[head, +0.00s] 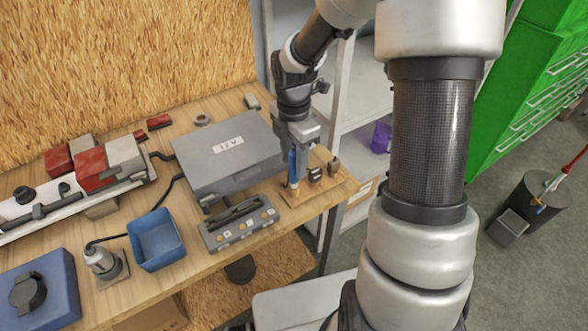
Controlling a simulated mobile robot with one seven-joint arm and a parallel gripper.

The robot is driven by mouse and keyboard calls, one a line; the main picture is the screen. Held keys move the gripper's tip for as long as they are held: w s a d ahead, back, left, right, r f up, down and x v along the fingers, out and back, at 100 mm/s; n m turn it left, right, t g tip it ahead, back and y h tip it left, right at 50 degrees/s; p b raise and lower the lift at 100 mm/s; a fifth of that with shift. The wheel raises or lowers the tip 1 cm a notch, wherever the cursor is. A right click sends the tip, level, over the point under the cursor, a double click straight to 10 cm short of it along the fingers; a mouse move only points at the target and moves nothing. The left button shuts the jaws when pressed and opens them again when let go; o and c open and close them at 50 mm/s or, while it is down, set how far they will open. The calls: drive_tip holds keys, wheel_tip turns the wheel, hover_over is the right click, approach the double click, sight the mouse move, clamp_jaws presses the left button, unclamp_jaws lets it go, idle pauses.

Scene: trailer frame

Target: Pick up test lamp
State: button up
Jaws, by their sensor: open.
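A slim blue-handled tool, which looks like the test lamp (292,167), stands upright near the right end of the wooden bench. Its lower end is at a small base on the bench. My gripper (298,158) points down over it from above, with its fingers open around or just beside the blue handle. I cannot tell whether the fingers touch it. The upper part of the handle is hidden by my gripper.
A grey 12 V case (225,150) stands close left of my gripper. A grey switch box (238,224) is in front of it. Small dark parts (316,175) lie just right. A blue bin (156,240) stands further left. The bench edge is near.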

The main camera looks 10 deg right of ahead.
sight(294, 169)
wheel_tip(294, 169, down, 4)
drive_tip(key=shift+r, duration=0.25)
drive_tip(key=shift+c, duration=0.2)
drive_tip(key=c, duration=0.7)
drive_tip(key=shift+c, duration=0.2)
drive_tip(key=shift+r, duration=0.1)
